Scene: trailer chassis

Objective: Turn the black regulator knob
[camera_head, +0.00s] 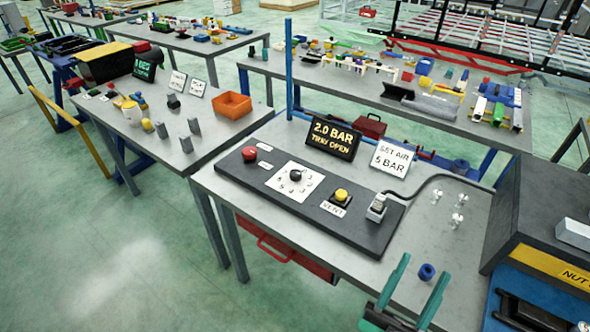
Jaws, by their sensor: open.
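The black regulator knob (295,175) sits in the middle of a white numbered dial plate (283,191), on a long dark panel (237,175) lying on the grey table. The small marks around the knob are hard to read. My gripper (424,265) is at the bottom right with two green fingers spread apart. It is open and empty, well to the right of the knob and nearer the camera, not touching it. A small blue ring-like part (427,272) shows between the fingers; its depth relative to them is unclear.
A red button (249,154), a yellow button (340,195) and a grey fitting with a hose (376,208) share the panel. Behind it stand a "2.0 BAR" display (332,137) and a "SET AIR 5 BAR" sign (391,159). A blue post (289,70) rises behind. Small clear parts (457,220) lie right.

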